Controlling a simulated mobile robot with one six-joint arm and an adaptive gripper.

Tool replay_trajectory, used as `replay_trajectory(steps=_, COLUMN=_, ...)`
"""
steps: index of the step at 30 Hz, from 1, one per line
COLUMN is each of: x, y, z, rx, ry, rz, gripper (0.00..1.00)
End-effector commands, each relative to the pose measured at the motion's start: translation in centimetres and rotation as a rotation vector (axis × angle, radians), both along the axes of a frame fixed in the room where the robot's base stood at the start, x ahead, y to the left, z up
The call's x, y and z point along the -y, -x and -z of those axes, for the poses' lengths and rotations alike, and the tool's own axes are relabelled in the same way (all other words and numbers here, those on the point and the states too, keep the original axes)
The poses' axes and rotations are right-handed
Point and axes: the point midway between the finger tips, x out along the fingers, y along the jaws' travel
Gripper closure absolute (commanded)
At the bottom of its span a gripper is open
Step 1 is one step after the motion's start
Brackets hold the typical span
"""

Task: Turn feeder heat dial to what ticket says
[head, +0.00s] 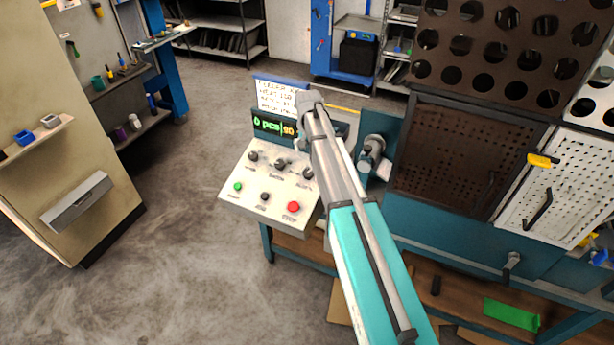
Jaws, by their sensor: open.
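A white control panel (262,178) slopes at the front left of the teal machine. Three dark dials sit in its upper row: a left dial (253,156), a middle dial (281,162) and a right dial (308,173). Their labels and settings are too small to read, so I cannot tell which is feeder heat. A paper ticket (276,95) with handwritten lines stands above the display; its text is not surely legible. My arm reaches up across the panel's right side. My gripper (299,142) shows only in small part beside the arm, above the right dial, apparently empty.
A lit display (274,126) reads "0 pcs" and a number like 90. A green button (238,186), a black knob (264,196) and a red button (293,207) line the panel's lower row. Perforated plates (460,155) stand to the right. Floor left of the panel is clear.

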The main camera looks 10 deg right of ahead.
Motion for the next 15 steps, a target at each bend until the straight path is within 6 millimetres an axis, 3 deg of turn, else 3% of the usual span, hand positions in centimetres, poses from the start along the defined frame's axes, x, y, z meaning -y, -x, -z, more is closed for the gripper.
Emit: replay_trajectory(steps=15, x=-0.1, y=0.0, z=4.5, rx=0.0, ry=0.0, rz=-0.001, gripper=0.08)
